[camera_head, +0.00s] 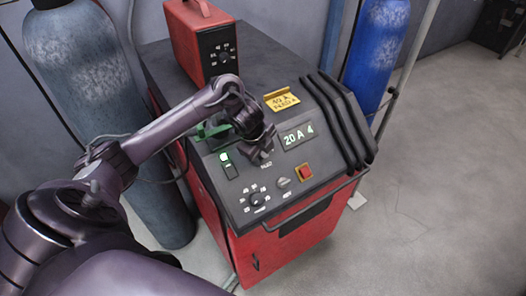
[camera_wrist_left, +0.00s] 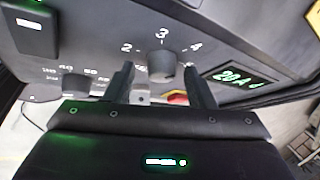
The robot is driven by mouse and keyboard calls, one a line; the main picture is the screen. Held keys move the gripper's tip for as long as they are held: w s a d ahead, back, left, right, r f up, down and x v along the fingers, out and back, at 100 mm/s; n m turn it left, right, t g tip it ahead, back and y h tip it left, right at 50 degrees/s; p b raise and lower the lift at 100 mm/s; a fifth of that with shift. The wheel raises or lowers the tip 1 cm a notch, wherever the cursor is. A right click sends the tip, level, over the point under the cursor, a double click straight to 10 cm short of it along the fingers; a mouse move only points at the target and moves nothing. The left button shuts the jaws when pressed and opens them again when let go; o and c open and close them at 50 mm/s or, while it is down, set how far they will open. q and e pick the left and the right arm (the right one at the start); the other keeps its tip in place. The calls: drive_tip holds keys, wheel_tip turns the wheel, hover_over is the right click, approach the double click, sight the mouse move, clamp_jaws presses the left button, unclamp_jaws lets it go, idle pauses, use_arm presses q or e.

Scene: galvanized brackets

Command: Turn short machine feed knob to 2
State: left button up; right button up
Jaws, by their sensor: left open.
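The red machine (camera_head: 262,250) has a dark sloped control panel on top. Its feed knob (camera_wrist_left: 160,66) is a dark round knob with 2, 3 and 4 printed around it. I cannot make out its pointer. My left gripper (camera_head: 262,152) hangs over the panel and hides most of this knob in the head view. In the left wrist view its two fingers (camera_wrist_left: 160,88) are open, one on each side in front of the knob, with nothing between them. I cannot tell whether they touch it. The panel display (camera_head: 298,136) reads 20 A 4. My right gripper is not in view.
A numbered dial (camera_head: 255,199), a small grey knob (camera_head: 284,183), a red switch (camera_head: 305,173) and a green-lit switch (camera_head: 228,165) sit near the gripper. Gas cylinders flank the machine.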

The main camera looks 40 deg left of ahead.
use_arm(q)
drive_tip(key=c, duration=1)
